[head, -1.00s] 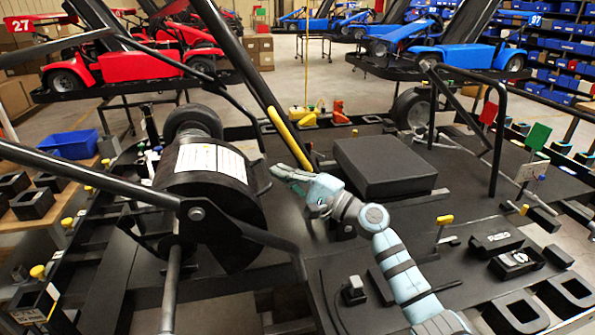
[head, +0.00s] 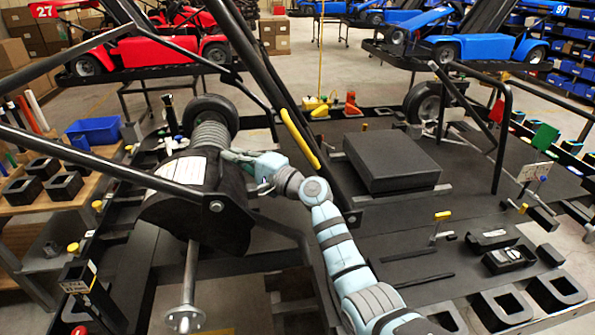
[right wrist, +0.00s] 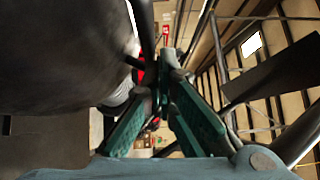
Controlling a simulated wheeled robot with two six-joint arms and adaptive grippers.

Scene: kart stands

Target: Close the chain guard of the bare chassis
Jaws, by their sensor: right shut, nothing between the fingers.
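The chain guard, which I take to be the black rounded cover with a white label (head: 228,228), sits at the left of the chassis, in front of a ribbed grey cylinder (head: 210,136). Part of it is hidden behind a black frame tube. My right gripper (head: 232,155) is shut and empty, at the upper right edge of the guard; I cannot tell whether it touches. In the right wrist view its green fingers (right wrist: 165,95) converge, with a large dark curved surface, probably the guard (right wrist: 55,50), close on the left. My left gripper is not in view.
Black frame tubes (head: 100,165) cross in front of the guard, and a slanted bar (head: 262,75) rises just right of my gripper. A black seat block (head: 390,160) lies to the right. A steel axle (head: 190,275) runs below the guard.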

